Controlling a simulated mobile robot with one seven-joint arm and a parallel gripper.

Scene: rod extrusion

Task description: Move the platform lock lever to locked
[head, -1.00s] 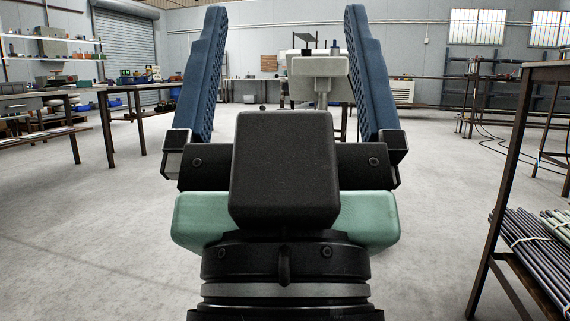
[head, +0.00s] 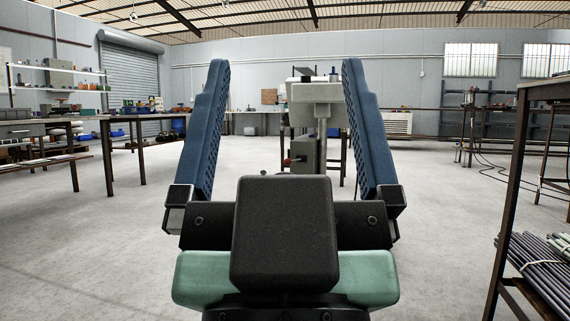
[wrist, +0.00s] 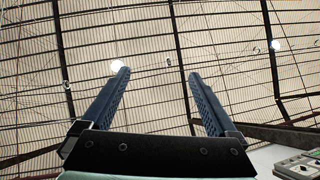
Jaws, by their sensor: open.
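My gripper (head: 285,68) points away from me in the middle of the head view. Its two blue ribbed fingers are wide apart with nothing between them. The wrist view also shows my gripper (wrist: 157,74) open and empty against the ceiling. A grey-green machine (head: 318,93) stands well beyond the fingers, seen through the gap between them. A small red part (head: 287,162) shows low on its left side. I cannot make out the platform lock lever or its position at this distance. My gripper's body hides the lowest part of the view ahead.
Dark-legged workbenches (head: 88,122) stand at left. A rack (head: 512,200) with bundled rods (head: 545,268) is close at right. The grey floor (head: 110,230) is open between them. A panel with a greenish display (wrist: 300,165) shows at the wrist view's lower right.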

